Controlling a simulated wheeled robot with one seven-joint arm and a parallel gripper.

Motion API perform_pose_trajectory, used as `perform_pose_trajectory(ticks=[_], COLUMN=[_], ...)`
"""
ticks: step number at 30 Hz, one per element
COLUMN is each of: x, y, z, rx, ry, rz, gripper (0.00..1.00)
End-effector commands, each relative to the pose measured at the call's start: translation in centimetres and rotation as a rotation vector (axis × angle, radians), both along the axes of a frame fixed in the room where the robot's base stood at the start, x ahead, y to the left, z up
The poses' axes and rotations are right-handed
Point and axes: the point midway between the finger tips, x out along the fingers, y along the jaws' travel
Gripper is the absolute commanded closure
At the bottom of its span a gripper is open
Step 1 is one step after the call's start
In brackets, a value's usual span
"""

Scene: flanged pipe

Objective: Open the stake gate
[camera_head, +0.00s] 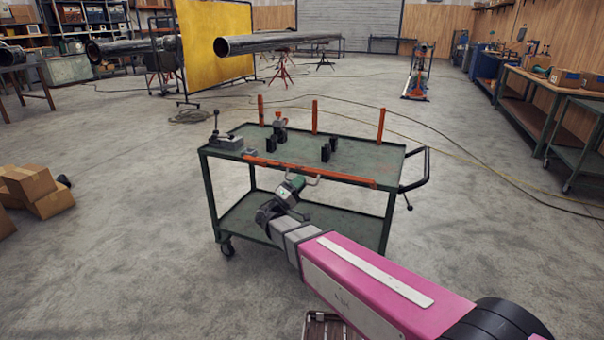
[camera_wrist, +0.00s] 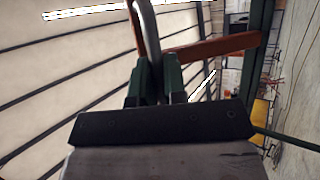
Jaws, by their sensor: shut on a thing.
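The stake gate (camera_head: 335,175) is an orange-red bar along the near edge of the green cart's top (camera_head: 355,160). It lies low and roughly level there. A pale metal loop handle (camera_head: 317,178) stands out from its near side. My gripper (camera_head: 297,184) is at this handle, reaching in from the near side. In the wrist view, the green fingers of my gripper (camera_wrist: 156,80) are shut around the grey curved handle (camera_wrist: 148,35). The orange bar (camera_wrist: 220,46) passes just beyond the fingers. The fingertips' exact contact is partly hidden by the fingers.
Three orange stakes (camera_head: 315,117) stand upright along the cart's far edge. Black blocks (camera_head: 326,152) and a grey lever tool (camera_head: 226,141) rest on the top. A black push handle (camera_head: 416,170) juts out right. Cardboard boxes (camera_head: 38,188) lie left. Floor around the cart is mostly clear.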

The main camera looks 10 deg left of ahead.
Motion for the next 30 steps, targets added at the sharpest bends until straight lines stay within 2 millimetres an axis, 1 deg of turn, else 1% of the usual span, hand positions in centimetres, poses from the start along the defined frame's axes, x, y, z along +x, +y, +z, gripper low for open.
perform_pose_trajectory(ticks=[1,3,10,15,27,28,29,30], x=[-0.1,-0.3,-0.6,-0.6,-0.7,-0.7,-0.7,-0.7], y=[0.1,0.1,0.2,0.2,0.2,0.2,0.2,0.2], z=[-0.6,-1.1,-2.4,-2.7,-2.7,-2.7,-2.7,-2.7], rx=[0.0,-0.001,0.0,0.001,0.0,0.0,0.0,0.0], ry=[0.003,0.003,0.001,0.001,0.0,0.0,0.0,0.0], rz=[-0.001,0.0,0.0,0.0,0.0,0.0,0.0,0.0], gripper=[1.0,1.0,1.0,1.0,1.0,0.78,0.68,0.63])
